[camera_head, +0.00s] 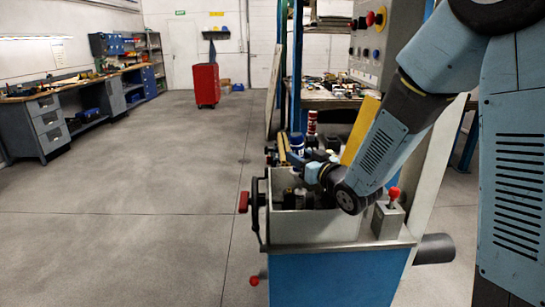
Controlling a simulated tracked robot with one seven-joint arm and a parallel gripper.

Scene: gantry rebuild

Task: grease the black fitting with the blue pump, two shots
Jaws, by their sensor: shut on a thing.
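My gripper (294,160) is small in the picture, over the grey open-topped bin of the blue cabinet, with its wrist bent down to the left. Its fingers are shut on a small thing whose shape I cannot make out. A blue and white object (298,143) shows just behind the fingers. I cannot tell whether it is the blue pump or whether it touches the gripper. Small dark parts (290,198) sit inside the bin, partly hidden by my wrist. I cannot tell the black fitting among them.
The grey bin (315,228) tops a blue cabinet (330,278). A handwheel with a red grip (243,202) juts out left. A red-knobbed lever box (388,217) stands right. A red-capped can (312,122) and a yellow plate (360,130) stand behind. The floor at left is clear.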

